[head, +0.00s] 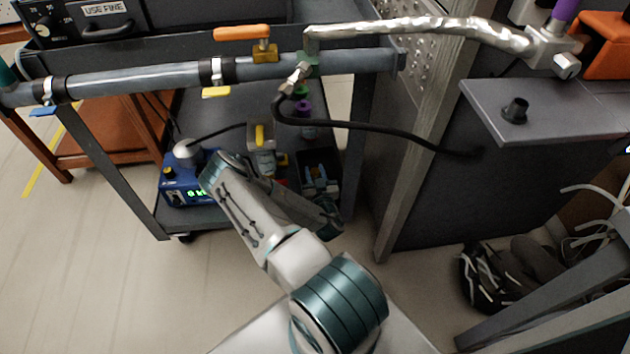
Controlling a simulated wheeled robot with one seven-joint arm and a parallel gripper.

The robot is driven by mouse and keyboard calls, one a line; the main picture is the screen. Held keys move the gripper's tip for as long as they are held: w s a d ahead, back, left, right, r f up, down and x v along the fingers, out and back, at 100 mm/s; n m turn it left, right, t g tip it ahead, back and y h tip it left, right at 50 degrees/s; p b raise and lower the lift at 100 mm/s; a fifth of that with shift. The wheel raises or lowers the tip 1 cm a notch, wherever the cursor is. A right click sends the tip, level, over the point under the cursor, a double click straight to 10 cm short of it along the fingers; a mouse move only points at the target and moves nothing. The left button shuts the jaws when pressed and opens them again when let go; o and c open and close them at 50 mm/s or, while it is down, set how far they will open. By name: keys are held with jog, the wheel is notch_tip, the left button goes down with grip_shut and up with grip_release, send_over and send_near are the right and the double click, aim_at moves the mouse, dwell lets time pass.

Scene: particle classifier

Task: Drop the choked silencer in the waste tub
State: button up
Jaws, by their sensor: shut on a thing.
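My arm rises from the bottom of the head view, folds at an elbow and runs back down to a dark teal wrist joint over the lower right of the cart. I cannot make out my gripper's fingers; they seem hidden behind or below my own arm. I cannot pick out the choked silencer. A dark open-topped tub (335,192) stands on the cart's lower shelf, just beyond my wrist, with small blue and orange things in it. I cannot tell whether it is the waste tub.
A grey pipe (140,80) with an orange-handled valve (243,34) crosses above the cart. A black hose (370,128) hangs to the right. A blue device (180,188) with a green display sits on the lower shelf. A perforated metal panel (430,60) and a grey ledge (560,105) stand right.

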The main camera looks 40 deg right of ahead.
notch_tip(320, 180, down, 3)
jog(key=shift+f+b, duration=0.1)
jog(key=shift+b, duration=1)
jog(key=o, duration=1)
